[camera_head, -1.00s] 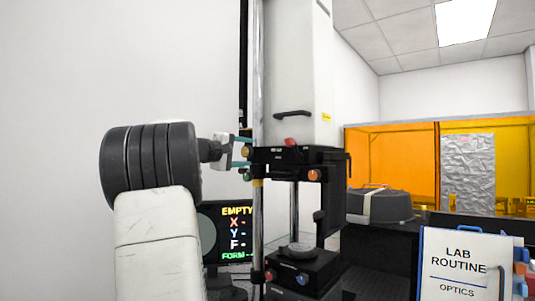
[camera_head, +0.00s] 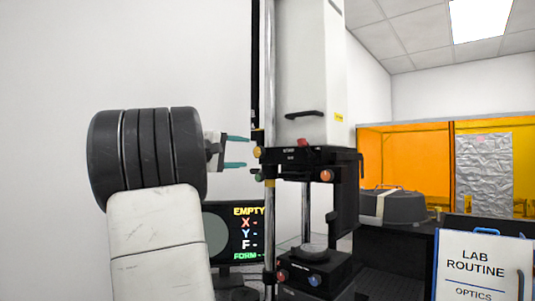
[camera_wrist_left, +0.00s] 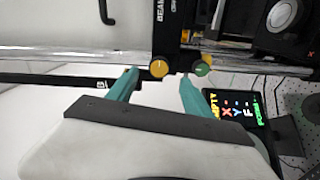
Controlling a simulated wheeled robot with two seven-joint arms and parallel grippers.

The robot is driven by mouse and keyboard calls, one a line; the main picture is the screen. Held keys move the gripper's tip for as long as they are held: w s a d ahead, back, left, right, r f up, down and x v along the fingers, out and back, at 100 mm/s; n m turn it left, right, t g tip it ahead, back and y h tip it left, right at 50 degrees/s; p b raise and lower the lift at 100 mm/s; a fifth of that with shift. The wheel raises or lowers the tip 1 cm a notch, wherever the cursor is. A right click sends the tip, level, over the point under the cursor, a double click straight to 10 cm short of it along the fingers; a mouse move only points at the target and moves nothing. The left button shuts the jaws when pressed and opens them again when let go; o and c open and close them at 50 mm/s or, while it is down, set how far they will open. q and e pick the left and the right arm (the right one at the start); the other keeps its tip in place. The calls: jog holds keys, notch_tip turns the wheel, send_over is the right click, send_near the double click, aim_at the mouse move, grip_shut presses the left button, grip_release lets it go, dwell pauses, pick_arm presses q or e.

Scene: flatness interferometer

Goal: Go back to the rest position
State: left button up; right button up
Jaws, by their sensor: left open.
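My left gripper (camera_head: 236,152) is open and empty, its two teal fingers pointing right toward the interferometer (camera_head: 307,165). In the head view a small gap shows between the fingertips and the knobs. In the left wrist view the left gripper (camera_wrist_left: 158,76) has its fingers apart, with a yellow knob (camera_wrist_left: 159,68) and a green knob (camera_wrist_left: 203,66) just beyond the tips. The interferometer has a white upper housing, a black middle block and a black base with a round stage (camera_head: 308,252). My right gripper is not in view.
A monitor (camera_head: 236,236) reading "EMPTY" stands behind my left arm. A "LAB ROUTINE" sign (camera_head: 481,265) stands at the lower right. A grey round case (camera_head: 396,206) sits before orange panels (camera_head: 405,160). The white wall at left is clear.

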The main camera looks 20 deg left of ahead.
pick_arm(q)
jog(key=s+d+f+m+g+h, duration=0.1)
jog(key=s+d+f+m+g, duration=0.25)
jog(key=d+f, duration=0.55)
jog(key=s+d+f+m+g+h, duration=0.15)
jog(key=s+d+f+g, duration=0.35)
jog(key=d, duration=0.8)
jog(key=s+d+f+m+g+y, duration=0.1)
jog(key=s+d+f+m, duration=0.3)
jog(key=s+f, duration=0.4)
jog(key=s+d+f+m+g+y, duration=0.1)
jog(key=s+d+f+m+y, duration=0.2)
jog(key=s+f, duration=0.6)
jog(key=shift+s+d+f+m+g+y, duration=0.2)
jog(key=shift+d+f+m+g+y, duration=0.2)
jog(key=shift+f+m, duration=0.4)
